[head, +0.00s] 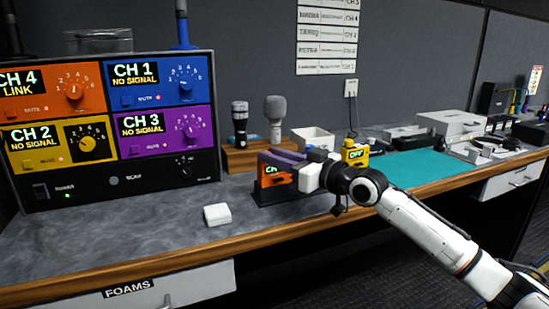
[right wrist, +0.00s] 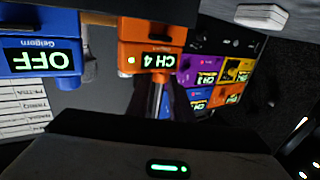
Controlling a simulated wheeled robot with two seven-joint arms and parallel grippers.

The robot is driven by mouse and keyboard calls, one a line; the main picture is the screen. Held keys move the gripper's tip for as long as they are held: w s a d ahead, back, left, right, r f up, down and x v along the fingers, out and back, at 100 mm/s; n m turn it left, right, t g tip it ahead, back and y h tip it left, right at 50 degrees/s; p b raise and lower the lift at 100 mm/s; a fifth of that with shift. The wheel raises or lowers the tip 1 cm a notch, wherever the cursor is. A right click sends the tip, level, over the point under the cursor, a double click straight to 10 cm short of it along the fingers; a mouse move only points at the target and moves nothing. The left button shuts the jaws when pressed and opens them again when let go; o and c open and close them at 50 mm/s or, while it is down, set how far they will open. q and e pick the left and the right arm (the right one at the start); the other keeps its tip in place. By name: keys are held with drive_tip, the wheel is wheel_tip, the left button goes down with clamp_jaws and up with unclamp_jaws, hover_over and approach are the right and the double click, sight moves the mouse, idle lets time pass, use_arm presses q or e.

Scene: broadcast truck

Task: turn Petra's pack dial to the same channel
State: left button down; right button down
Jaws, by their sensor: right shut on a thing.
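An orange pack (head: 272,175) stands upright in a dark holder on the counter. In the right wrist view the orange pack (right wrist: 152,32) shows upside down, with "CH 4" lit and a small green light. My right gripper (head: 283,157) comes in from the right and is shut at the top of this pack, where its dial sits. The fingers hide most of the dial. On the receiver rack (head: 115,200), the orange panel (head: 48,88) reads "CH 4 LINK", and its knob (head: 75,90) shows. The blue, yellow and purple panels read "NO SIGNAL". My left gripper is not in view.
A yellow pack (head: 355,152) reading "OFF" stands behind my right wrist. A blue pack (right wrist: 40,62) also reads "OFF". Two microphones (head: 275,115) stand behind the orange pack. A small white box (head: 217,214) lies in front. A name list (head: 328,40) hangs on the wall.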

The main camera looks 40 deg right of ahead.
drive_tip(key=shift+f, duration=0.1)
drive_tip(key=c, duration=1.6)
unclamp_jaws()
drive_tip(key=shift+o, duration=0.2)
drive_tip(key=shift+s, duration=0.15)
drive_tip(key=shift+s+d, duration=0.1)
drive_tip(key=shift+s, duration=0.15)
drive_tip(key=b+v, duration=0.1)
drive_tip(key=v, duration=0.8)
drive_tip(key=shift+s, duration=0.25)
